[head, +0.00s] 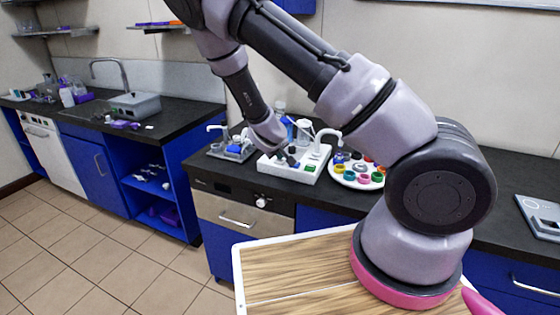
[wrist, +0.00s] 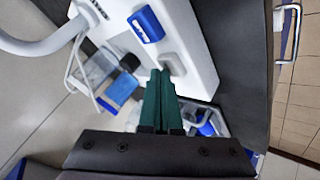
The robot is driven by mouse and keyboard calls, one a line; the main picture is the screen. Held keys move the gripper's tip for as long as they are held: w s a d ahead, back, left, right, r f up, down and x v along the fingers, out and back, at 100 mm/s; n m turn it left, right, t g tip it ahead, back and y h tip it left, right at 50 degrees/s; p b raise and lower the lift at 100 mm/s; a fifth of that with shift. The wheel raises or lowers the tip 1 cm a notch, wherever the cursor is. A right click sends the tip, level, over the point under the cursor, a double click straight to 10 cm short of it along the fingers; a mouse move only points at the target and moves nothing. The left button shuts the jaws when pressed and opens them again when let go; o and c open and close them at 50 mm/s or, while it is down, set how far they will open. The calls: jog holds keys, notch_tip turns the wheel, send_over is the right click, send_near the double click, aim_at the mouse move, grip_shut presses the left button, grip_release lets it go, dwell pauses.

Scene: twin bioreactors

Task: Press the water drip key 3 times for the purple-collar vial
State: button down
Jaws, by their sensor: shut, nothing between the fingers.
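My gripper (wrist: 162,74) is shut and empty, its green fingers pressed together. The tips are right beside a grey key (wrist: 173,64) on a white station (wrist: 187,30); I cannot tell whether they touch it. A blue key (wrist: 146,24) is on the same station, farther from the fingers. In the head view, my gripper (head: 284,154) reaches down over the white station (head: 302,172) on the counter, and its fingertips are hard to make out. I cannot pick out a purple-collar vial in either view. Which key is the water drip key is not readable.
A round white tray (head: 342,180) with several coloured pieces stands right of the station. A small device with a white spout (head: 218,130) stands to its left. A blue block (wrist: 122,88) lies in a frame below the station. The dark counter (head: 490,195) is mostly bare farther right.

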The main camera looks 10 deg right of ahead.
aim_at(280, 162)
jog(key=shift+f, duration=0.1)
dwell(0.5)
jog(key=shift+r, duration=0.85)
jog(key=shift+r, duration=2.5)
notch_tip(280, 162, up, 4)
jog(key=shift+f, duration=0.15)
dwell(0.4)
